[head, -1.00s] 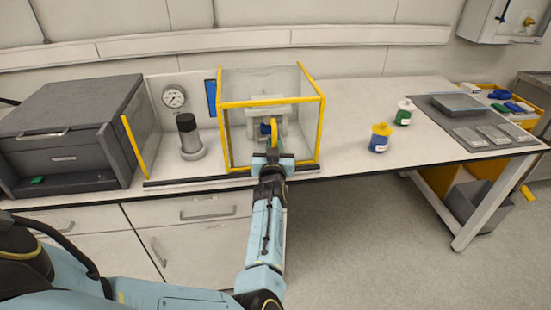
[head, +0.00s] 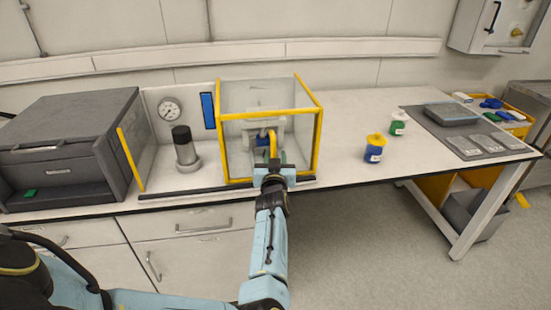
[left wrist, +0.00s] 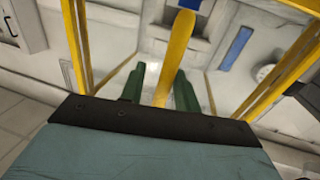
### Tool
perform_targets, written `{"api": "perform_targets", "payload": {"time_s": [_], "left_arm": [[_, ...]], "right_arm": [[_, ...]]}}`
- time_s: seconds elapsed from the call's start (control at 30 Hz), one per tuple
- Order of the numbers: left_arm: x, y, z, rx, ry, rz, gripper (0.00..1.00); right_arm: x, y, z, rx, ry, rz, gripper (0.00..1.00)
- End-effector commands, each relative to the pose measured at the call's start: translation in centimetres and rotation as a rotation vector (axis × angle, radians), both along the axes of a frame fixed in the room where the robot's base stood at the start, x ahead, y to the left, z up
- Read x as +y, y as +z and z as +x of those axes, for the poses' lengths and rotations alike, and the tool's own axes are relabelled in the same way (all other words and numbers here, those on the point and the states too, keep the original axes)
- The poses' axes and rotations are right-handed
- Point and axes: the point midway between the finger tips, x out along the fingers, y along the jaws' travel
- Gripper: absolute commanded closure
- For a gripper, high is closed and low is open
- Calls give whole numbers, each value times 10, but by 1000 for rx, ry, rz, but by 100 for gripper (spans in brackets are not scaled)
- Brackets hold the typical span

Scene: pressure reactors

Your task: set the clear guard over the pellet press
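The clear guard (head: 246,102) is a see-through box with yellow edges. It stands upright on the bench, and the white pellet press (head: 287,128) with a blue part shows through it. A yellow bar (head: 273,146) rises in front of the blue part; I cannot tell whether it belongs to the guard or the press. My left gripper (head: 273,165) is at the front of the guard. In the left wrist view its green fingers (left wrist: 160,85) are apart, with the yellow bar (left wrist: 175,50) running between them and narrow gaps beside it. My right gripper is not in view.
Left of the guard are a dark cylinder (head: 185,148), a yellow-edged clear panel (head: 131,160), a gauge (head: 169,109) and a grey oven-like box (head: 65,150). Right are a blue-and-yellow jar (head: 375,149), a green-and-white jar (head: 398,123) and a grey mat (head: 445,137). Bench between guard and jars is clear.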

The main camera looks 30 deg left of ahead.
Motion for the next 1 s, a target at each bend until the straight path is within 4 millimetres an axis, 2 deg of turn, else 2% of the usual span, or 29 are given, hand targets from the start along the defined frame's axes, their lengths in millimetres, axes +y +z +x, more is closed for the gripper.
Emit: {"api": "perform_targets", "payload": {"time_s": [0.27, 0.8, 1.0], "left_arm": [[1, 16, 0, 0, 1, 0, 68], [-1, 90, 1, -3, -2, 2, 68], [-2, 101, 1, -2, -2, 1, 68]], "right_arm": [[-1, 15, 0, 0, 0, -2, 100], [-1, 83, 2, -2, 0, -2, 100], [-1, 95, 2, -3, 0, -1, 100]]}}
